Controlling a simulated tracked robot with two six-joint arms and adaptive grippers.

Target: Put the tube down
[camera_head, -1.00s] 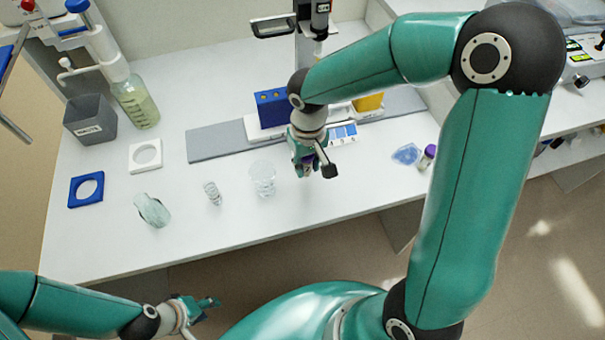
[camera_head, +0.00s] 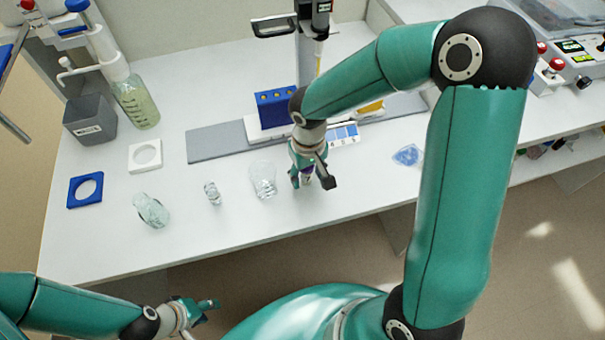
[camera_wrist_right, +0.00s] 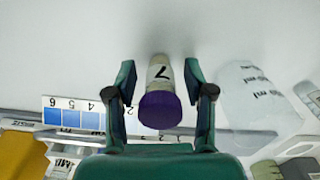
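The tube (camera_wrist_right: 161,73) has a purple cap and a white label marked 7. In the right wrist view it is between the two fingers of my right gripper (camera_wrist_right: 160,85), with a narrow gap showing on each side. The gripper is open around it. In the head view the right gripper (camera_head: 309,179) is low over the front of the bench, just right of a clear beaker (camera_head: 263,183), and only a bit of the purple cap (camera_head: 307,172) shows. Whether the tube's base touches the bench is hard to tell. My left gripper (camera_head: 203,308) is empty, in front of the bench edge.
A blue rack (camera_head: 272,108) and a numbered blue-and-white strip (camera_head: 343,134) are behind the right gripper. A blue weigh boat (camera_head: 407,155) is to the right.

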